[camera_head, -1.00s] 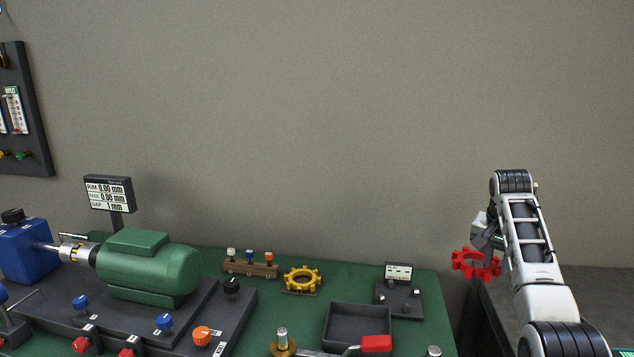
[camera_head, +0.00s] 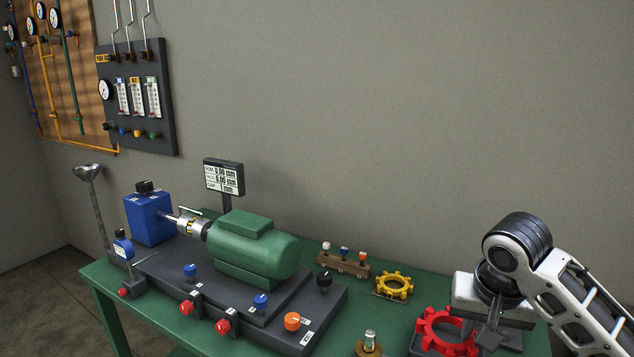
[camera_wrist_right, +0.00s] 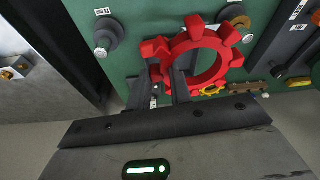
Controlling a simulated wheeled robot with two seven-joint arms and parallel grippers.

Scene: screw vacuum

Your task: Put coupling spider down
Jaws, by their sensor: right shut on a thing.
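My right gripper (camera_head: 484,338) is shut on a red, toothed, ring-shaped coupling spider (camera_head: 432,325) at the lower right of the head view. In the right wrist view the red spider (camera_wrist_right: 176,47) sits at the fingertips (camera_wrist_right: 166,85), held by its edge, with its open ring facing the camera. It appears above the green bench (camera_head: 330,292); its exact height is unclear. A yellow spider (camera_head: 382,287) rests on a small stand at the back of the bench. My left gripper is out of view.
A green motor (camera_head: 250,247) and blue unit (camera_head: 148,219) stand on a dark base with knobs. A small block with several pegs (camera_head: 344,264) is beside the yellow spider. A brass-based post (camera_head: 369,345) stands at the front. My arm hides the bench's right end.

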